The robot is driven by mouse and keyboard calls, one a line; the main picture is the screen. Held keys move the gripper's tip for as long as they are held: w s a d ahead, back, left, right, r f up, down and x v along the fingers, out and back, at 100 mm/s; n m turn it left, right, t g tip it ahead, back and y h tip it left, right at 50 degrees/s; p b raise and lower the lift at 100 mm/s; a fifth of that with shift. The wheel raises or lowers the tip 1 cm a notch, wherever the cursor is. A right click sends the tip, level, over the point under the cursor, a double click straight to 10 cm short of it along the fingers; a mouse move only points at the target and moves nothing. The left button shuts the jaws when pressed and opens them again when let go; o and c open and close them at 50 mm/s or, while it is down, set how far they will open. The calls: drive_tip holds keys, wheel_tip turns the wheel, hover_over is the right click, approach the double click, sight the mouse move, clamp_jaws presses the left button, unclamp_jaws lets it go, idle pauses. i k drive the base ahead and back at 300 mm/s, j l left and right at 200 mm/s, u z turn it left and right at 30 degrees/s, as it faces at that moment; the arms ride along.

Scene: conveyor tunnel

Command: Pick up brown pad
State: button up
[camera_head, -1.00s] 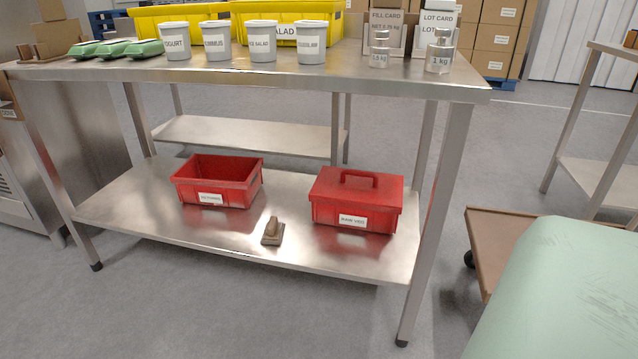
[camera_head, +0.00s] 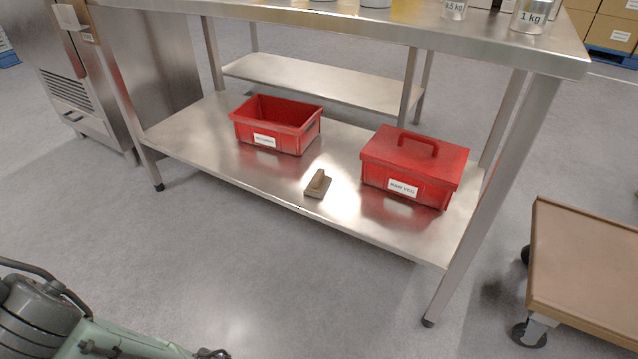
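The brown pad (camera_head: 318,185) is a small block with a raised grip on top. It sits on the steel lower shelf (camera_head: 240,175) of the table, near the shelf's front edge, between two red boxes and apart from both. Part of my own arm shows at the bottom left of the head view. My gripper's fingers cannot be made out there, so I do not see whether it holds anything.
An open red bin (camera_head: 277,124) stands left of the pad, and a lidded red box (camera_head: 414,166) stands to its right. The steel tabletop (camera_head: 350,27) overhangs the shelf. A table leg (camera_head: 490,205) and a brown cart (camera_head: 590,262) stand at right. The floor in front is clear.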

sight(319, 183)
drive_tip(key=i+u, duration=0.1)
drive_tip(key=u, duration=0.5)
drive_tip(key=i+l+u, duration=0.65)
drive_tip(key=i+l, duration=0.3)
drive_tip(key=l, duration=0.15)
drive_tip(key=i+l, duration=0.2)
drive_tip(key=l, duration=0.15)
